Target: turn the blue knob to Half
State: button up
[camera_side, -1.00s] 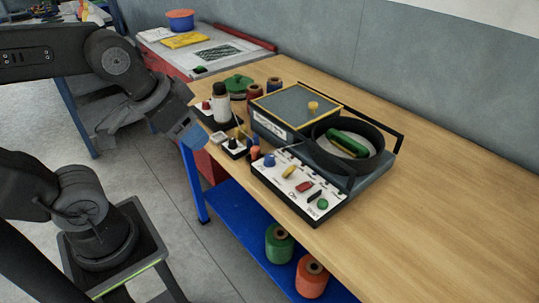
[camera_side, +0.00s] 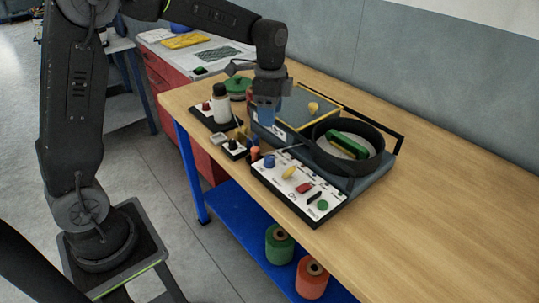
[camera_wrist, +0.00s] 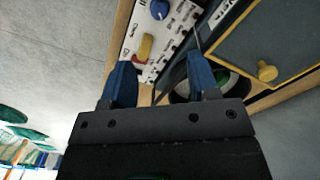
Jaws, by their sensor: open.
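The blue knob (camera_side: 269,161) stands at the left end of a white control panel (camera_side: 301,197) on the front of a machine on the bench. In the wrist view the blue knob (camera_wrist: 159,9) is at the top edge, beyond my fingertips and partly cut off. Its pointer and the markings around it are too small to read. My gripper (camera_side: 266,118) is above the machine's left part, behind and above the knob. Its two blue fingers (camera_wrist: 158,75) are apart with nothing between them, and it touches no knob.
A yellow knob (camera_side: 289,172), a red switch (camera_side: 304,188) and a green button (camera_side: 323,205) share the panel. Behind are a black round bowl (camera_side: 372,165) and a yellow-edged lid (camera_side: 328,99) with a yellow knob. Bottles and spools stand left. The bench's right side is clear.

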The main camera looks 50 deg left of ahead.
aim_at(270, 157)
jog(key=f, duration=1.3)
jog(key=shift+s+d+f, duration=0.15)
jog(key=shift+s+f, duration=0.05)
jog(key=shift+f, duration=0.05)
jog(key=c, duration=0.9)
jog(key=shift+c, duration=0.2)
